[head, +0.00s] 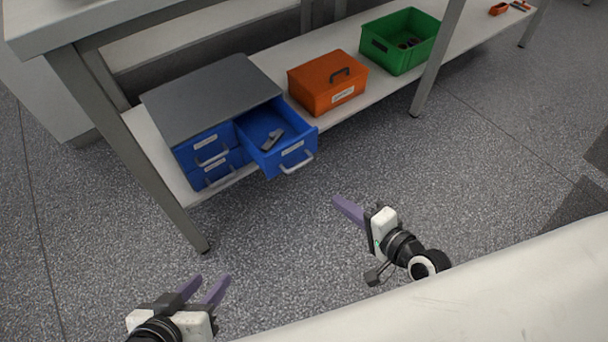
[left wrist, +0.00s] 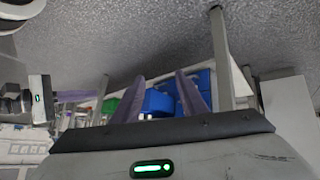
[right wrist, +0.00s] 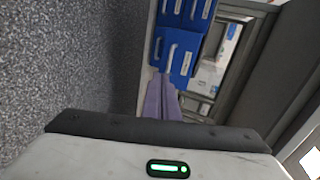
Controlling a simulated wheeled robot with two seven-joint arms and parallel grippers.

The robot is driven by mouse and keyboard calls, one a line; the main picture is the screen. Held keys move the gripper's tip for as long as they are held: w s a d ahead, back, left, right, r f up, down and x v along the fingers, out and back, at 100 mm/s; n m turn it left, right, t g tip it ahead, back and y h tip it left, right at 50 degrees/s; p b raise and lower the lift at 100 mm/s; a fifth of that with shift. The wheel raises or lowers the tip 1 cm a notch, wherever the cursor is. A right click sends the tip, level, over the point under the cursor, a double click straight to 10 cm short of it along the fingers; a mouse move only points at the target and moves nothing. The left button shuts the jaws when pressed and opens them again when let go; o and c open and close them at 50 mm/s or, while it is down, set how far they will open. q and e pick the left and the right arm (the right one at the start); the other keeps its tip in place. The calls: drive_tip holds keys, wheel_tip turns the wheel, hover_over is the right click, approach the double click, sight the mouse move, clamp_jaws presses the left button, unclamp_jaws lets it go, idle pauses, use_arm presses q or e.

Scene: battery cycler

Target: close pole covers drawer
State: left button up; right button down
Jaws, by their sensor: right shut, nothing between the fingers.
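A blue drawer cabinet (head: 205,95) with a grey top stands on the low shelf of the bench. Its upper right drawer (head: 292,148) is pulled out, with a small grey item (head: 272,138) inside. The other visible drawers are shut. Label text is too small to read. My right gripper (head: 340,202) is shut and empty, apart from the open drawer and in front of it to the right; the right wrist view shows blue drawer fronts (right wrist: 181,50) beyond its fingers. My left gripper (head: 210,278) is open and empty, low at the left, well away from the cabinet.
An orange box (head: 318,98) with a black handle sits beside the cabinet. A green bin (head: 388,55) holding dark items stands further right. A bench leg (head: 160,180) stands left of the drawers and another leg (head: 435,65) by the bin. The floor before the drawer is clear.

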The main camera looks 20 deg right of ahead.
use_arm(q)
drive_tip(key=shift+w+d+r+h+b, duration=0.1)
drive_tip(key=shift+w+d+h+b, duration=0.2)
drive_tip(key=shift+d+b, duration=0.6)
drive_tip(key=shift+w+d+r+h+b, duration=0.1)
drive_tip(key=shift+d+h+b, duration=0.35)
drive_tip(key=shift+b, duration=0.8)
use_arm(e)
drive_tip(key=r+x, duration=0.1)
drive_tip(key=x, duration=1.2)
drive_tip(key=shift+w+r, duration=0.25)
drive_tip(key=shift+w, duration=0.5)
